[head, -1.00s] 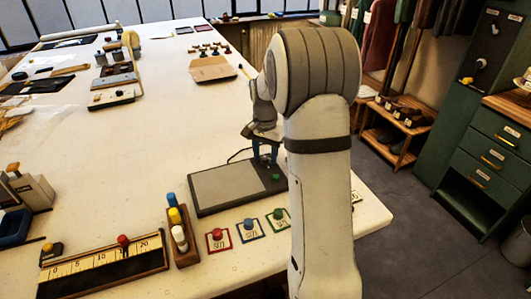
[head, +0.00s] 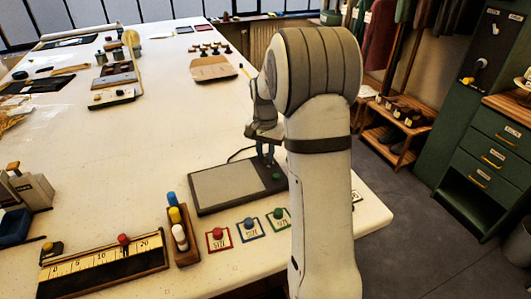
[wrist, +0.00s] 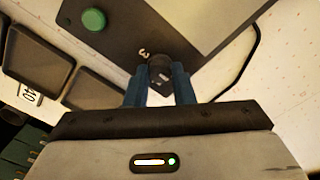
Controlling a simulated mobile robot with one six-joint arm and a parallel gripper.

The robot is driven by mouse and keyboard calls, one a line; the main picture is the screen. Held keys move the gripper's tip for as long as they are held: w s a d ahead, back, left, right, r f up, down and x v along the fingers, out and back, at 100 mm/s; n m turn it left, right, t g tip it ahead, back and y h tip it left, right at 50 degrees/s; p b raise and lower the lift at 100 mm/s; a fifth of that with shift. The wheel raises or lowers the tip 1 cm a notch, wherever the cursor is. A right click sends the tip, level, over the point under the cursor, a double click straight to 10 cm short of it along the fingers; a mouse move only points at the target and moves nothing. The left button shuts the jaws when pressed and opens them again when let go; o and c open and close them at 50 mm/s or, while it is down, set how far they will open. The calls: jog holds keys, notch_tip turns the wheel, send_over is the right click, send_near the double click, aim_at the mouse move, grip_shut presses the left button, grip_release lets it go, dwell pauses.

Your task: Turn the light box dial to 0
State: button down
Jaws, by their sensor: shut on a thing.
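The light box (head: 197,204) lies on the table as a dark slab with a pale grey panel; it also shows in the wrist view (wrist: 110,42). Its dark dial (wrist: 160,70) stands near one corner, with a printed "3" beside it and a small pale mark on the dial. Other numbers are hidden, so I cannot tell the exact setting. My gripper (wrist: 160,88) is shut on the dial, with one blue finger on each side. In the head view my gripper (head: 265,156) reaches down at the box's far right corner. A green button (wrist: 94,19) is on the same dark edge.
Red (head: 217,235), blue (head: 248,226) and green (head: 278,215) knobbed squares lie in front of the box. A wooden rack of coloured pegs (head: 186,258) stands at left front. A cable (wrist: 246,62) runs close by the dial. Open table lies behind the box.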

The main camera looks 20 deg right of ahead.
aim_at(265, 157)
jog(key=c, duration=1.2)
grip_release()
jog(key=shift+c, duration=0.2)
notch_tip(265, 157, up, 7)
jog(key=shift+r, duration=0.4)
jog(key=s+a+n+t, duration=0.1)
jog(key=s+a+n, duration=0.3)
jog(key=s, duration=0.9)
jog(key=s+a+n+t, duration=0.1)
jog(key=s+a+n, duration=0.3)
jog(key=s, duration=0.9)
jog(key=a, duration=0.3)
jog(key=shift+s+a+r+n+t, duration=0.2)
jog(key=shift+s+r+n+t, duration=0.1)
jog(key=shift+n+t, duration=0.1)
